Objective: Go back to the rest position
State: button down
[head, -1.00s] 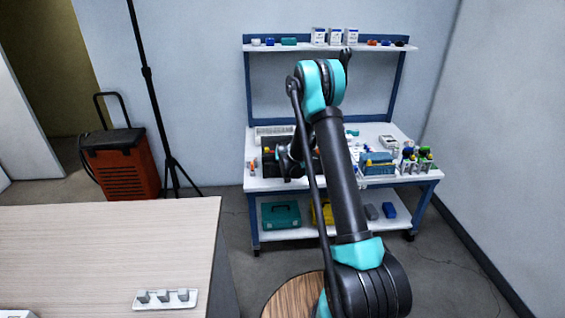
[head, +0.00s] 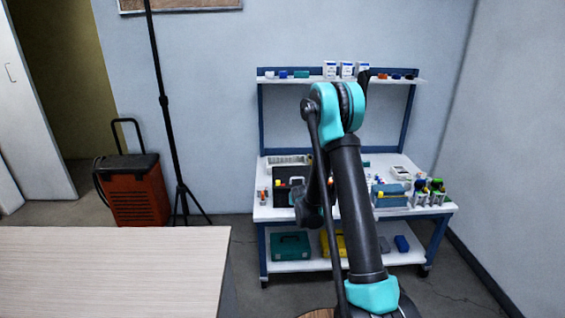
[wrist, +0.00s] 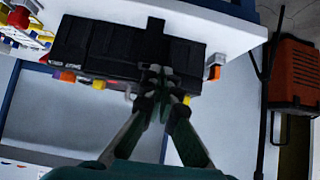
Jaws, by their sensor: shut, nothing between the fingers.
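My gripper (wrist: 160,78) shows in the wrist view with its fingertips together and nothing between them. It is in front of a black bin (wrist: 105,48) with small coloured pieces along its edge; I cannot tell whether it touches the bin. In the head view my arm is bent, with its elbow high in front of the workbench (head: 405,212). My gripper is not clearly visible there, hidden by the arm. The black bin (head: 285,187) shows there partly behind my arm.
The bench has an upper shelf (head: 300,80) with boxes, a blue tool carrier (head: 392,200), bottles (head: 430,190) and a lower shelf with a green case (head: 290,245). A wooden table (head: 110,270) is front left. An orange machine (head: 135,190) and a black stand (head: 172,130) are behind.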

jog(key=s+d+r+g, duration=0.1)
jog(key=s+d+r, duration=0.2)
jog(key=s+r, duration=0.5)
jog(key=s+d+r+g, duration=0.2)
jog(key=s+r, duration=0.1)
jog(key=s, duration=0.8)
jog(key=s+d+g, duration=0.2)
jog(key=s, duration=2.1)
jog(key=shift+f+g, duration=0.25)
jog(key=shift+g, duration=0.05)
